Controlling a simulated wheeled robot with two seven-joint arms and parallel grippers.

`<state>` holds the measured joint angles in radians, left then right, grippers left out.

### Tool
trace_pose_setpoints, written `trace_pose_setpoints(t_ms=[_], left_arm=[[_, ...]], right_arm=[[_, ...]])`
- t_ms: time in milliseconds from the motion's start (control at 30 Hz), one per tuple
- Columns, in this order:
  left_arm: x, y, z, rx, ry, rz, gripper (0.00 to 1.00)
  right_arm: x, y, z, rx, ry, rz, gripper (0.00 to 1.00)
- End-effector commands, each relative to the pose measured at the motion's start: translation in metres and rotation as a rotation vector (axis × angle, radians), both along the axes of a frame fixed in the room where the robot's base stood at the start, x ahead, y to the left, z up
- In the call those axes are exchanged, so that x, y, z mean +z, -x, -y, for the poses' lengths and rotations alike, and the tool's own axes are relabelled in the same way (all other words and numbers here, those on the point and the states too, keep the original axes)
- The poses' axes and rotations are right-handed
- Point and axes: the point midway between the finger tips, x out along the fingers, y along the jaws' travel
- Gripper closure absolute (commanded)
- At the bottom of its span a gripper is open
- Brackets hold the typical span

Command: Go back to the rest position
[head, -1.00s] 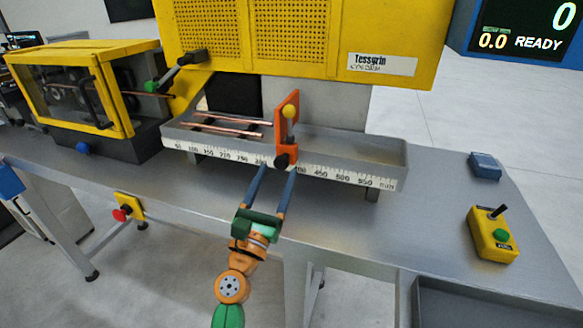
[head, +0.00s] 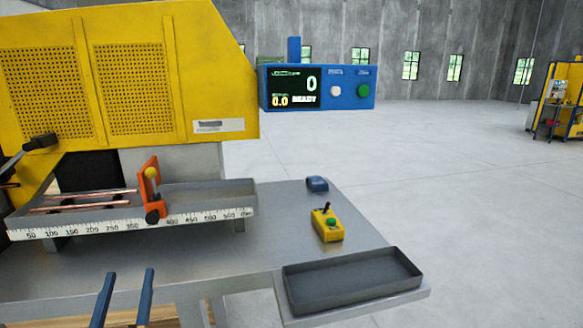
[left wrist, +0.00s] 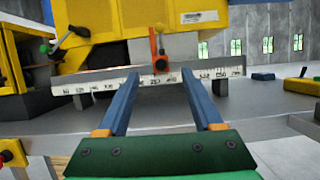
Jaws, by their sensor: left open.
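My left gripper (head: 127,290) is at the bottom of the head view, in front of the table's front edge. Its two blue fingers are apart with nothing between them. In the left wrist view the open fingers (left wrist: 164,100) point toward the measuring trough (left wrist: 100,80), which is beyond them. My right gripper is in neither view. In the head view the grey trough (head: 205,200) with its white scale stands on the table, and copper tubes (head: 85,202) lie in its left part. The orange stop (head: 150,190) with a yellow knob is on the trough.
The yellow machine (head: 130,75) stands behind the trough. A dark tray (head: 355,280) sits at the table's front right. A yellow control box (head: 327,224) and a small blue item (head: 317,184) are on the table (head: 270,225). Floor at the right is open.

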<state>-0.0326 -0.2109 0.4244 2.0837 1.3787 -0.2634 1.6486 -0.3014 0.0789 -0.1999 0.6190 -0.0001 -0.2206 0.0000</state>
Motion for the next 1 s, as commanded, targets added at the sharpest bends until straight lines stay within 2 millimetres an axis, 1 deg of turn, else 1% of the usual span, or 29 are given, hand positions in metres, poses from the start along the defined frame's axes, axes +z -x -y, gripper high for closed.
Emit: trace_pose_setpoints(t_ms=[33,267,367,467,500,567,600,667,700,767,800,867,900,967,1000], left_arm=[[-0.008,-0.003,0.003,0.000,-0.023,-0.029,0.33],[-0.050,-0.017,0.016,0.007,-0.173,-0.175,0.33],[-0.075,-0.023,0.024,0.003,-0.262,-0.256,0.33],[-0.109,-0.028,0.036,-0.010,-0.387,-0.360,0.33],[-0.125,-0.029,0.041,-0.021,-0.451,-0.408,0.33],[-0.152,-0.029,0.051,-0.041,-0.558,-0.483,0.33],[-0.172,-0.028,0.057,-0.060,-0.637,-0.536,0.33],[-0.205,-0.023,0.068,-0.099,-0.774,-0.618,0.33],[-0.229,-0.017,0.076,-0.134,-0.878,-0.673,0.33],[-0.270,-0.004,0.089,-0.204,-1.061,-0.759,0.33],[-0.301,0.010,0.098,-0.269,-1.209,-0.813,0.33],[-0.352,0.041,0.111,-0.397,-1.462,-0.880,0.33],[-0.385,0.067,0.118,-0.504,-1.648,-0.905,0.33],[-0.431,0.113,0.124,-0.689,-1.928,-0.901,0.33],[-0.457,0.147,0.126,-0.825,-2.108,-0.866,0.33]], right_arm=[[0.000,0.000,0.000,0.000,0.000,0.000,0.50],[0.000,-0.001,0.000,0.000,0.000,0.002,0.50],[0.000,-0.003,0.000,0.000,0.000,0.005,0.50],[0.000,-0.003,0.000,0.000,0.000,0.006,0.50],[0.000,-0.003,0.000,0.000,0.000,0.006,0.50],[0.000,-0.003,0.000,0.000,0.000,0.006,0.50],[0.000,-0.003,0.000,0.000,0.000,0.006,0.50],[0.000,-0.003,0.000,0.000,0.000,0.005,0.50],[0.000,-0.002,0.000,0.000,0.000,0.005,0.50],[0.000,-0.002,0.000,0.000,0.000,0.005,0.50],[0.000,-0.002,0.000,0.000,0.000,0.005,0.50],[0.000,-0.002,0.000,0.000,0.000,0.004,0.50],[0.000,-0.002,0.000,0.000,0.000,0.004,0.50],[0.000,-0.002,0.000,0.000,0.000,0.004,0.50],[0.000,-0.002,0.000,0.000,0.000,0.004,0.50]])
